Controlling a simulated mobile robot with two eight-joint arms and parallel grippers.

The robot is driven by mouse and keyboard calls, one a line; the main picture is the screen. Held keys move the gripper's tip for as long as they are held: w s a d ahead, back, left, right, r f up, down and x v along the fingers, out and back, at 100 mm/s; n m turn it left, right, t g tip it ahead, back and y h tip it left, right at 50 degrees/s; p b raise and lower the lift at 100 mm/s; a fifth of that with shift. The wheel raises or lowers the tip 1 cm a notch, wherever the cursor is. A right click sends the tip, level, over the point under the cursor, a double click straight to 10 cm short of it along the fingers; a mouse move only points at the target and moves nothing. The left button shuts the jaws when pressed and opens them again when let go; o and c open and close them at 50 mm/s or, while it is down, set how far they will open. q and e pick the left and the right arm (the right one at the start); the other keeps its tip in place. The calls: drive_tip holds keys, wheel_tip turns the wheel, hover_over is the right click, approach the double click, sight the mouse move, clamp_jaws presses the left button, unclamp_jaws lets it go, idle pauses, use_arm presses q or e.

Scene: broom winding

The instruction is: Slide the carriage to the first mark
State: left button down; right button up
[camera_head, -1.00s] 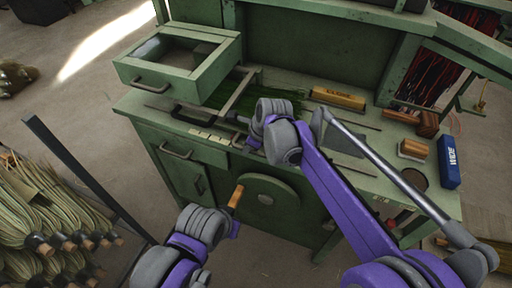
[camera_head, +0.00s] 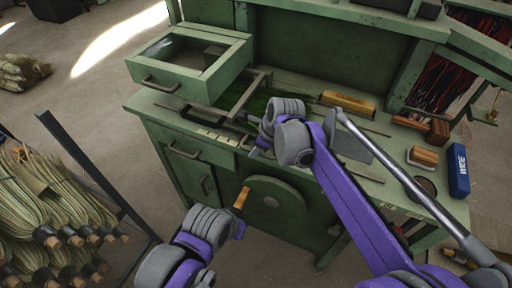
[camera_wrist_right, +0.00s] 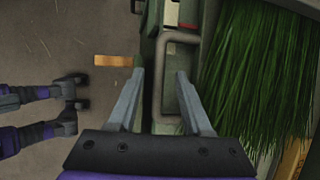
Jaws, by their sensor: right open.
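The carriage appears to be the green frame (camera_head: 243,97) lying across the green bristles on the bench, with a bar at its front; I cannot be sure of its outline. It also shows in the right wrist view as a grey-green loop (camera_wrist_right: 165,50). Pale plates, possibly the marks, (camera_head: 213,134) line the bench's front edge. My right gripper (camera_wrist_right: 158,100) is open, its fingers on either side of the loop's near end; contact cannot be told. My left gripper (camera_head: 238,229) is low before the bench, near the wooden crank handle (camera_head: 241,198); its fingers are unclear.
An open drawer box (camera_head: 190,62) stands at the bench's left. A yellow block (camera_head: 347,102), a wooden brush (camera_head: 424,156) and a blue box (camera_head: 458,170) are to the right. A rack of broom bundles (camera_head: 50,215) is at lower left.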

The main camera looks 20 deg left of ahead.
drive_tip(key=v, duration=0.9)
drive_tip(key=shift+r, duration=0.2)
